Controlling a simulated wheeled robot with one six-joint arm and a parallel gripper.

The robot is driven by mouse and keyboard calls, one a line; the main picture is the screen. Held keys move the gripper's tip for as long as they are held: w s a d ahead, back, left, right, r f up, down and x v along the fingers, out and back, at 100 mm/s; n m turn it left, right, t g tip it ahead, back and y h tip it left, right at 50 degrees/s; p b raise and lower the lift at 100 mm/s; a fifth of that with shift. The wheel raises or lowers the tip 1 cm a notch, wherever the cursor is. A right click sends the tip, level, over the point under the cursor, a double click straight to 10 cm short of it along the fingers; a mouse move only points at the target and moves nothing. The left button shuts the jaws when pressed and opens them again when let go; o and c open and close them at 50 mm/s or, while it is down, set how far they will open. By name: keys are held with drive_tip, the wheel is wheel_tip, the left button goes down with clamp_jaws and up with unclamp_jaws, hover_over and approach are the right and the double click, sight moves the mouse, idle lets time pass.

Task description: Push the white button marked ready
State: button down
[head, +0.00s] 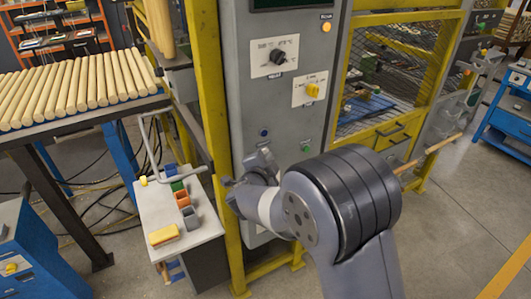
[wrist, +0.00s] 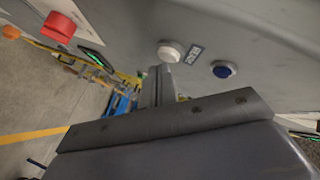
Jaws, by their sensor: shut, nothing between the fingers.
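The white button (wrist: 170,51) is a round knob on the grey panel (wrist: 120,20) in the wrist view. A small dark label (wrist: 193,54) sits beside it, with lettering too small to read. My gripper (wrist: 160,72) is shut and empty, with its fingertips just below the white button in the picture. I cannot tell whether they touch it. In the head view my arm covers part of the grey cabinet (head: 238,80), and the white button is hidden there.
In the head view, a yellow post (head: 207,90) and a small table (head: 150,205) with coloured bins stand left of the cabinet.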

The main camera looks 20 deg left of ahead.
drive_tip(key=shift+w+a, duration=0.25)
drive_tip(key=shift+a, duration=0.05)
idle(0.4)
drive_tip(key=shift+s+d, duration=0.1)
drive_tip(key=shift+d, duration=0.05)
drive_tip(key=shift+s+d, duration=0.4)
drive_tip(key=shift+d, duration=0.05)
drive_tip(key=shift+b, duration=0.3)
drive_tip(key=s+d+b, duration=0.1)
drive_tip(key=s+d, duration=0.2)
drive_tip(key=shift+s+d+b, duration=0.15)
drive_tip(key=shift+d+b, duration=0.25)
idle(0.6)
